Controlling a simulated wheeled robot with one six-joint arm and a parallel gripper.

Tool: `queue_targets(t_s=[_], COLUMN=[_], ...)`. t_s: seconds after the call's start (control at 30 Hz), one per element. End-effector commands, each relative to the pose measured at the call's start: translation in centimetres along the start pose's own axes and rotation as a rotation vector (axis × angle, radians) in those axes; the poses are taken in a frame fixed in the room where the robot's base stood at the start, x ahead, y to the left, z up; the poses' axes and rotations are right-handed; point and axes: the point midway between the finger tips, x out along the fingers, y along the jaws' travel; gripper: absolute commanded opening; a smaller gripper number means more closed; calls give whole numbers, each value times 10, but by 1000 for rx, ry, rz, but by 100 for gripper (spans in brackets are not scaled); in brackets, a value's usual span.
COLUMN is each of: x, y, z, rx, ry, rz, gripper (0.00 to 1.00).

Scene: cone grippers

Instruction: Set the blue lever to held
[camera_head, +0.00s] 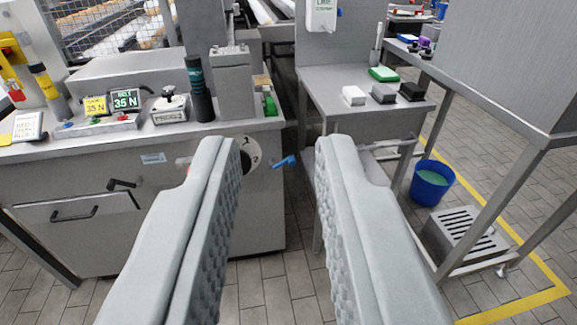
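My gripper (280,160) is open, with its two grey, ridged fingers reaching up from the bottom of the view. Nothing is between the fingers. A small blue lever (284,162) sticks out from the right front corner of the steel machine cabinet, and shows in the gap between the fingertips. It lies farther off than the fingers and does not appear to touch them. A round white dial plate (248,152) with dark markings is beside the lever, partly hidden by the left finger. The markings are too small to read.
The cabinet (60,190) fills the left, with handles on its front and instruments on top. A steel table (325,92) with small blocks stands right of centre. A blue bucket (431,184) and a slotted step (464,236) are on the floor. Tiled floor is clear between cabinet and table.

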Motion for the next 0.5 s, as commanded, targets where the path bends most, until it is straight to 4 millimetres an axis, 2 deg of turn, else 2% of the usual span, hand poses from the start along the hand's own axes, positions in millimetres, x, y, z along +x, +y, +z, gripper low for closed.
queue_targets(t_s=[0.03,0.1,0.5], x=[6,17,103], y=[0,0,5], z=[2,3,22], rx=[12,42,297], ry=[-4,-4,-9], rz=[1,1,12], gripper=[13,0,0])
